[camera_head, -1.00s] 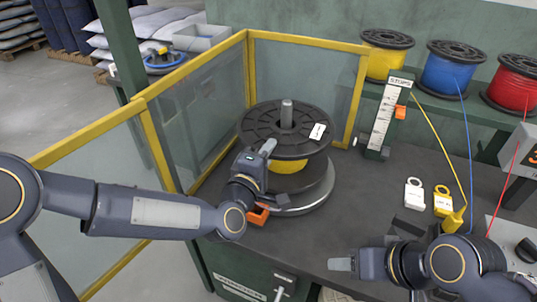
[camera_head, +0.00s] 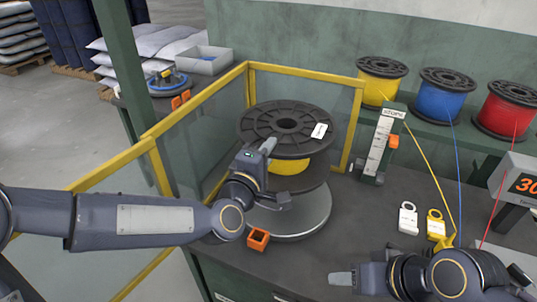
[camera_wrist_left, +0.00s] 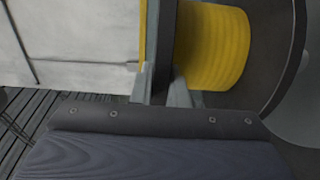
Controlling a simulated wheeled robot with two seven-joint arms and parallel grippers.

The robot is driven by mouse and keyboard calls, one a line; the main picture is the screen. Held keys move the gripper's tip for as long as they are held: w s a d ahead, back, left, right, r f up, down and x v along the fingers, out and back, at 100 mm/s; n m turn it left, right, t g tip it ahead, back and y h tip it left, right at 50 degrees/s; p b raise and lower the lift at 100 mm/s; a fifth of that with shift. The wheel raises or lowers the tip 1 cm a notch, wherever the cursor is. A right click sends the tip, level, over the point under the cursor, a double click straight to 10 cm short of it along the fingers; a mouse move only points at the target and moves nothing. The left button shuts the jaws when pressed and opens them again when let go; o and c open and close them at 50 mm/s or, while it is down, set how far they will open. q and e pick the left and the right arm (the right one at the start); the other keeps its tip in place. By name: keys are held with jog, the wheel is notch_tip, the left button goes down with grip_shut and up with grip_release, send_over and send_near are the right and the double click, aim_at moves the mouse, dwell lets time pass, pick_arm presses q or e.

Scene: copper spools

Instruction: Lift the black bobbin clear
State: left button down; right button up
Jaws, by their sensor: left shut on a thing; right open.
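The black bobbin (camera_head: 288,122) has two dark flanges, a white label on top and a yellow winding (camera_head: 291,168) between them. It hangs above the grey round base (camera_head: 300,217), with a gap under its lower flange. Its centre hole looks dark, with no spindle tip showing through. My left gripper (camera_head: 266,170) is shut on it at its left side. In the left wrist view, the fingers (camera_wrist_left: 163,88) close on a flange rim beside the yellow winding. Any spindle below is hidden. My right gripper (camera_head: 343,278) is open and empty at the bench's front right.
A yellow-framed guard (camera_head: 196,99) stands close on the left and behind. A scale stand (camera_head: 381,145) with an orange slider is right of the bobbin. Yellow, blue and red spools (camera_head: 446,98) line the shelf. An orange square piece (camera_head: 258,239) lies near the front edge.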

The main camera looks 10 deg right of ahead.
pick_arm(q)
notch_tip(320, 180, up, 13)
jog(key=p, duration=0.7)
jog(key=shift+r, duration=0.1)
dwell(0.5)
